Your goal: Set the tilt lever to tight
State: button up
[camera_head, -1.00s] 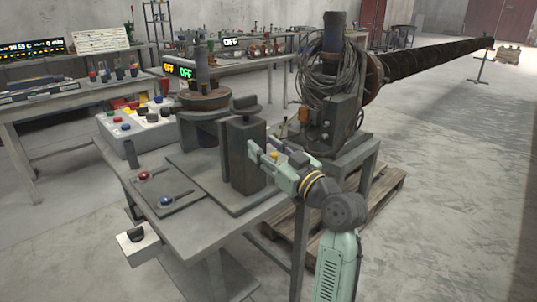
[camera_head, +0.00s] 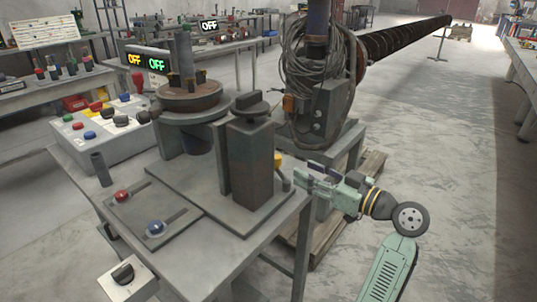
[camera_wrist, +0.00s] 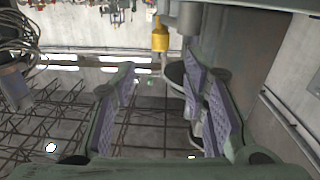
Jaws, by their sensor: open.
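My gripper (camera_head: 303,178) is open and empty beside the right side of the dark upright post (camera_head: 250,165), past the table's right edge. In the wrist view, the two purple-padded fingers of my gripper (camera_wrist: 163,105) stand apart with nothing between them. A yellow-ended part (camera_head: 282,175) sticks out at the post's right side. A yellow knob or cap (camera_wrist: 160,36) shows beyond the fingertips in the wrist view, apart from them. A black knob (camera_head: 251,102) sits on top of the post. No label shows which part is the tilt lever, and no tight marking is readable.
A slotted plate with a red knob (camera_head: 121,196) and a blue knob (camera_head: 156,227) lies on the table (camera_head: 195,270). A button box (camera_head: 98,135) and a round turntable (camera_head: 188,97) stand behind. The cable-wrapped auger drive (camera_head: 322,95) is close behind my gripper. Open floor lies to the right.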

aim_at(277, 156)
jog(key=p+x, duration=0.3)
jog(key=x, duration=0.6)
jog(key=shift+a+r, duration=0.1)
jog(key=shift+a, duration=0.05)
jog(key=shift+w+a, duration=0.4)
jog(key=shift+c, duration=0.6)
grip_shut()
